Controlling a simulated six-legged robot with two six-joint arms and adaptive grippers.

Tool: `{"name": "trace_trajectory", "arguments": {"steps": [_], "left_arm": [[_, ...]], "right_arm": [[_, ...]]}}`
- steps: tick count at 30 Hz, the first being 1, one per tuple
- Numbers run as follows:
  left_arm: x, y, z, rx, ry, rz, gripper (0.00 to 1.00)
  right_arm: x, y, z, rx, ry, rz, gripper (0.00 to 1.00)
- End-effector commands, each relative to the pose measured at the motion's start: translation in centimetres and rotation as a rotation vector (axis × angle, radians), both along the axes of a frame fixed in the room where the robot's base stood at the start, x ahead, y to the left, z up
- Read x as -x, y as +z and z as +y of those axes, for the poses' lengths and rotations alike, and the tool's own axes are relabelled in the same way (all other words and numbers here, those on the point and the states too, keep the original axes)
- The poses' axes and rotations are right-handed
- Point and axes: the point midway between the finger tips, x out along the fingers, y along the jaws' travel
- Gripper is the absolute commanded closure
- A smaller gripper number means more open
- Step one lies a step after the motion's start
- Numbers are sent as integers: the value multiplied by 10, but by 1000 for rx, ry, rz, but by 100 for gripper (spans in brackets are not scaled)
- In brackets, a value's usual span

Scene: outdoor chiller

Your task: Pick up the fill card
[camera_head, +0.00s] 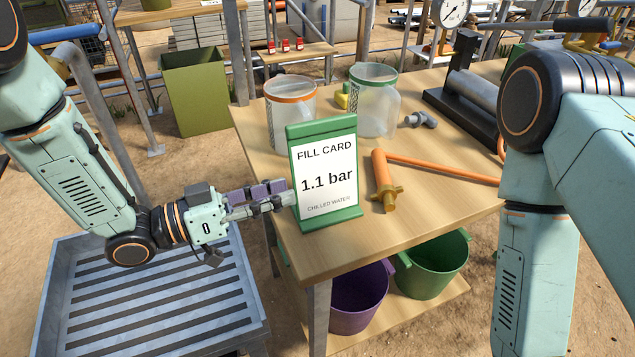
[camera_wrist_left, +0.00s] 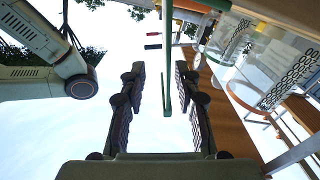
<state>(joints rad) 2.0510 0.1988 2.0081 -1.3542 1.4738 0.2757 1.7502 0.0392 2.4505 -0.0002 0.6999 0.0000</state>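The fill card (camera_head: 326,178) is a white sign in a green frame reading "1.1 bar". It stands upright near the left front corner of the wooden table. My left gripper (camera_head: 288,197) is at the card's left edge, level with its lower half. In the left wrist view, the fingers (camera_wrist_left: 160,70) are spread apart. The card shows there edge-on as a thin green strip (camera_wrist_left: 167,60) between the fingertips, with gaps on both sides. My right arm comes in at the right, but its gripper is out of view.
Two clear jugs, one orange-rimmed (camera_head: 290,105) and one green-rimmed (camera_head: 375,100), stand behind the card. An orange-handled tool (camera_head: 383,180) lies just right of it. Purple (camera_head: 360,297) and green (camera_head: 432,265) buckets sit below. A slatted grey bin (camera_head: 150,300) is at lower left.

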Motion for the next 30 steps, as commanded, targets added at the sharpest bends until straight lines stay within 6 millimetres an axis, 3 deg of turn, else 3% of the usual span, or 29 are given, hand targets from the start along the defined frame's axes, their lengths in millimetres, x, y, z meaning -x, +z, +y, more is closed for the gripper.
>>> {"name": "trace_trajectory", "arguments": {"steps": [17,30], "left_arm": [[-8,-1,-30,-1,-3,-2,68],[-32,-3,-70,0,-4,0,68]], "right_arm": [[0,-4,0,0,-1,0,47],[0,-9,0,0,-1,0,47]]}}
